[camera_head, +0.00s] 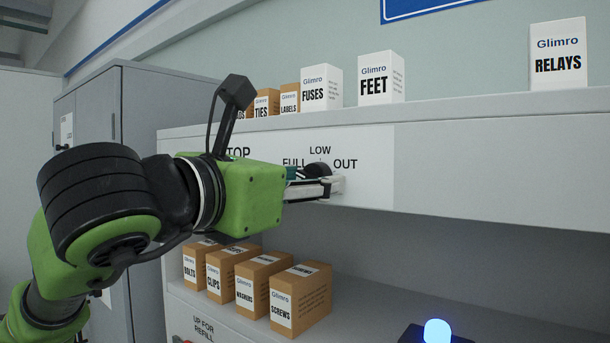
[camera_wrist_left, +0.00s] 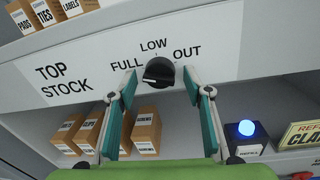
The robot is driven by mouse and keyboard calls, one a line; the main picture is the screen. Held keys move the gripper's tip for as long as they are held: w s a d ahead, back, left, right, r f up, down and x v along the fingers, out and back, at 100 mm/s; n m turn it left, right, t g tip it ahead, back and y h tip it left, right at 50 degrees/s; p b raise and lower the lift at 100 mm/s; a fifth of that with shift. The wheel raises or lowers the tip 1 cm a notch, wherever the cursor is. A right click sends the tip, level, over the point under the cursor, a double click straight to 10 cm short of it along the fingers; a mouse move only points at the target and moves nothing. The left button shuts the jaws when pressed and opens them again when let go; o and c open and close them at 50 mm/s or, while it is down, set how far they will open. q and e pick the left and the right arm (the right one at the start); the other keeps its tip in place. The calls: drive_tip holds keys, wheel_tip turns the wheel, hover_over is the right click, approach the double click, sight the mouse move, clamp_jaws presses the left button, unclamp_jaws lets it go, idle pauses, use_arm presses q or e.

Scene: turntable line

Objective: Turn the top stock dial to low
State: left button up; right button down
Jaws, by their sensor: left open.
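The top stock dial is a round black knob (camera_wrist_left: 158,72) on a white label plate (camera_wrist_left: 215,50) reading TOP STOCK, with FULL at its left, LOW above and OUT at its right. A pale mark on the knob lies on its left side, toward FULL. In the head view the dial (camera_head: 317,170) is partly hidden behind my left gripper (camera_head: 332,186). My left gripper is open, with one finger on each side of the dial in the wrist view. I cannot tell whether the fingers touch it. My right gripper is not in view.
Boxes marked FUSES (camera_head: 321,88), FEET (camera_head: 381,79) and RELAYS (camera_head: 557,56) stand on the shelf above the dial. Several brown boxes, including SCREWS (camera_head: 300,298), stand on the shelf below. A blue lamp (camera_head: 437,331) glows at lower right. The panel right of the dial is clear.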

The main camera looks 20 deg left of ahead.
use_arm(q)
drive_tip(key=c, duration=1.1)
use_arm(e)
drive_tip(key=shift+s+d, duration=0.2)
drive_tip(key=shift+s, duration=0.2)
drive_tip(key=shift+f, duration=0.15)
